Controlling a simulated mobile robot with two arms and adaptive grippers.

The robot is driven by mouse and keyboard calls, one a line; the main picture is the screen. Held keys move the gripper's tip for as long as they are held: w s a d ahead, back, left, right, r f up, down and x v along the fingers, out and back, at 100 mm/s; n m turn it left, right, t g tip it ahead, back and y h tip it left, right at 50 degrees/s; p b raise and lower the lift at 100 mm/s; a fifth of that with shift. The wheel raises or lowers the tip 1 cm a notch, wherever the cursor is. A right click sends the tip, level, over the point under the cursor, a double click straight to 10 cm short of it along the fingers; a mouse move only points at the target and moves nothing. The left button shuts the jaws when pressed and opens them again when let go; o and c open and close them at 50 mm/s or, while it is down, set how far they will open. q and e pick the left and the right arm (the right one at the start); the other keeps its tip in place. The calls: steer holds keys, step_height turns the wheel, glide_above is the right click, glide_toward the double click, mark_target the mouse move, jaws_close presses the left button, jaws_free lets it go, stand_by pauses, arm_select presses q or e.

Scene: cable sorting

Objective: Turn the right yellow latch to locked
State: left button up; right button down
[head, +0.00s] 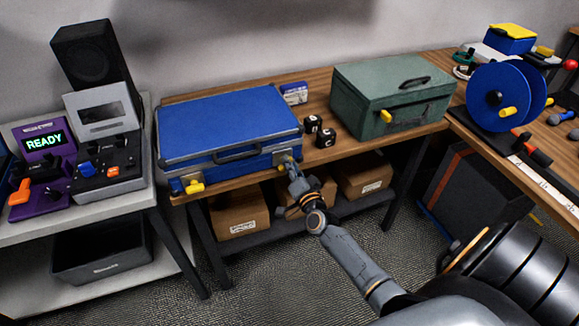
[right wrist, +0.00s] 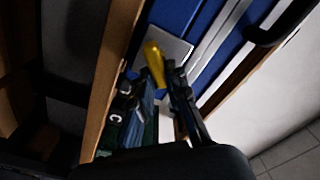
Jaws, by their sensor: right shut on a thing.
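A blue case (head: 225,125) with a dark handle lies closed on the wooden bench. Its left yellow latch (head: 194,187) shows at the front left corner. The right yellow latch (right wrist: 154,62) is at the case's front right, on a pale metal plate in the right wrist view. In the head view it is mostly hidden by my right gripper (head: 289,164). That gripper, also in the right wrist view (right wrist: 163,90), is shut on the latch's yellow lever, whose rounded end sticks out past the fingers. My left gripper is out of view.
Two small black blocks (head: 319,130) and a blue-and-white box (head: 294,93) stand right of the case. A green case (head: 391,92) is farther right. Cardboard boxes (head: 238,216) sit on the shelf below. A console with a READY display (head: 44,142) is at the left.

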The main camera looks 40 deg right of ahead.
steer(key=shift+d+f+m+b, duration=0.15)
steer(key=shift+m+b, duration=0.3)
steer(key=shift+m, duration=0.95)
steer(key=shift+f+m+b, duration=0.2)
steer(key=shift+m+b, duration=0.3)
steer(key=shift+m, duration=0.9)
steer(key=shift+d+f+m+b, duration=0.15)
steer(key=shift+m+b, duration=0.3)
steer(key=shift+m, duration=0.95)
steer(key=shift+a, duration=0.1)
steer(key=c, duration=1.3)
jaws_free()
steer(key=v, duration=1.2)
steer(key=shift+s, duration=0.1)
